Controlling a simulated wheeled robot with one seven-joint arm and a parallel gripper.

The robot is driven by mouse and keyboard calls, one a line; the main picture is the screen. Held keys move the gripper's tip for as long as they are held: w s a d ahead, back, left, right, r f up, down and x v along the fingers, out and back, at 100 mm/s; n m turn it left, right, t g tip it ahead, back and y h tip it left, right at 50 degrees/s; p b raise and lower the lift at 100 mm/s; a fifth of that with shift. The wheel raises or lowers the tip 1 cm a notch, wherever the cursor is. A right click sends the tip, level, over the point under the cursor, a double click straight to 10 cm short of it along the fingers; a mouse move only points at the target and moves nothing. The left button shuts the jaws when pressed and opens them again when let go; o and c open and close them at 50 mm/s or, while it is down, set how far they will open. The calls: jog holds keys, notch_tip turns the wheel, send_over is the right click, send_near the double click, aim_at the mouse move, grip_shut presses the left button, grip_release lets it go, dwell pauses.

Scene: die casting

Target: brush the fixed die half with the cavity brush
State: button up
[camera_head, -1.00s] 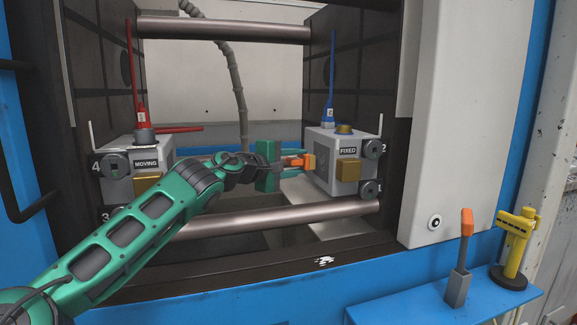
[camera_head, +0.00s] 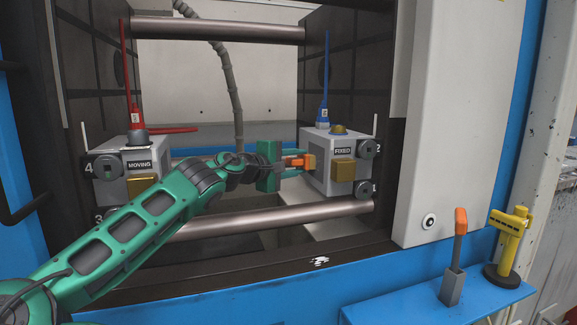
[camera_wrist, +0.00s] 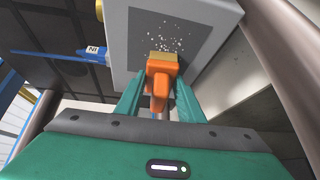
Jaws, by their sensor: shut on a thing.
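The fixed die half (camera_head: 322,170) is a grey block labelled FIXED on the right platen. In the wrist view its dark inner face (camera_wrist: 180,32) shows with white specks scattered on it. My gripper (camera_head: 297,162) is shut on an orange brush (camera_head: 308,161), the cavity brush; it also shows in the wrist view (camera_wrist: 160,85). The brush's tan bristle end (camera_wrist: 163,57) is at the lower part of the speckled face; it looks touching or very close, I cannot tell which.
The moving die half (camera_head: 118,185) stands opposite on the left. Steel tie bars pass above (camera_head: 220,29) and below (camera_head: 265,217). A blue shelf (camera_head: 400,309) at the lower right holds an orange-handled tool in a grey holder (camera_head: 452,287) and a yellow tool (camera_head: 509,240).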

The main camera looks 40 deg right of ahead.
jog(key=shift+s+a, duration=0.55)
jog(key=shift+s, duration=0.6)
jog(key=shift+s+a, duration=0.5)
jog(key=shift+s, duration=0.6)
jog(key=shift+s+a, duration=0.55)
jog(key=shift+s, duration=0.6)
jog(key=shift+w+d, duration=0.55)
jog(key=shift+w, duration=0.6)
jog(key=shift+w+d, duration=0.5)
jog(key=shift+w, duration=0.65)
jog(key=shift+w+d, duration=0.55)
jog(key=shift+w, duration=0.6)
jog(key=shift+s+r, duration=0.15)
jog(key=shift+r, duration=0.2)
jog(key=shift+s+a, duration=0.55)
jog(key=shift+s, duration=0.55)
jog(key=shift+s+a, duration=0.6)
jog(key=shift+s, duration=0.45)
jog(key=shift+s+a, duration=0.55)
jog(key=shift+s, duration=0.55)
jog(key=shift+d, duration=0.1)
